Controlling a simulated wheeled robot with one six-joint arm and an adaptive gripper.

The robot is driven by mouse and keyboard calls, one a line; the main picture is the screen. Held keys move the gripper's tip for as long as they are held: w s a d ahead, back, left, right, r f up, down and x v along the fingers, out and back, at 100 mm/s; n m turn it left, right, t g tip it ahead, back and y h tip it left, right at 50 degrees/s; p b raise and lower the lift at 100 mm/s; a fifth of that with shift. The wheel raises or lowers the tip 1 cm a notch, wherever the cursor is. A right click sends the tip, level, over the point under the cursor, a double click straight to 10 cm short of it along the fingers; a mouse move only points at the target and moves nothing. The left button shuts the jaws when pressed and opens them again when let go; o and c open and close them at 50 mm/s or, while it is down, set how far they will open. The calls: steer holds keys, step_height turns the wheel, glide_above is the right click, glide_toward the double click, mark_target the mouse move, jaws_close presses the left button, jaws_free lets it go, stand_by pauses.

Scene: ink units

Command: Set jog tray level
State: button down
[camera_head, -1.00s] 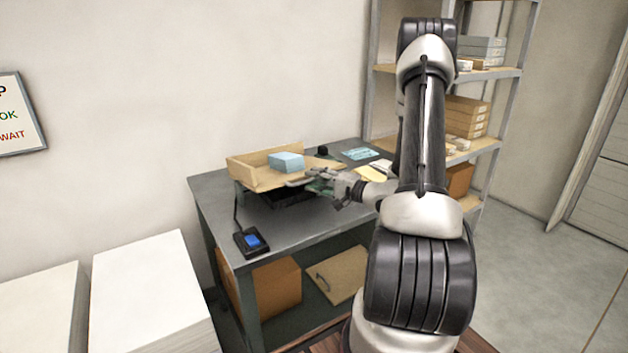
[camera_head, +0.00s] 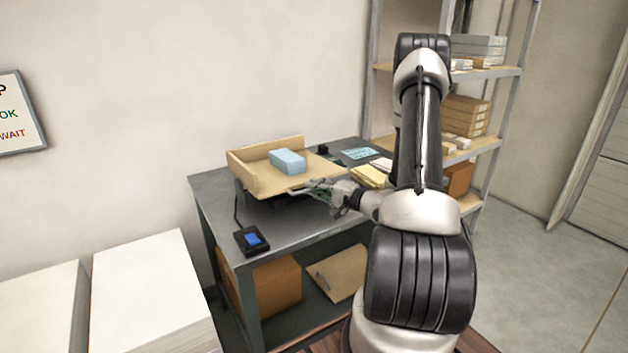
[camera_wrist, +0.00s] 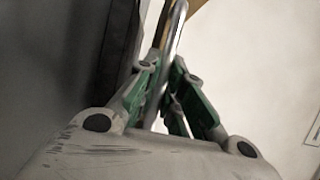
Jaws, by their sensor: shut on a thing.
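The jog tray (camera_head: 255,178) is a light wooden tray with raised walls at the back and left. It sits above a dark base on the grey table, and I cannot tell exactly whether it is level. A pale blue block (camera_head: 288,162) rests on its floor. My gripper (camera_head: 322,187) is at the tray's near right edge. In the wrist view, my gripper (camera_wrist: 168,78) is shut on a thin metal bar (camera_wrist: 177,35) that runs up between the green-padded fingers. The bar's join to the tray is not clear.
Yellow pads (camera_head: 369,177) and a light blue sheet (camera_head: 358,153) lie right of the tray. Shelves with boxes (camera_head: 466,115) stand behind my arm. White stacks (camera_head: 150,290) are at lower left.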

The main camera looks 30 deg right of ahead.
steer(key=shift+s+f, duration=0.15)
steer(key=shift+f, duration=0.7)
steer(key=c, duration=1.5)
jaws_free()
steer(key=v, duration=1.2)
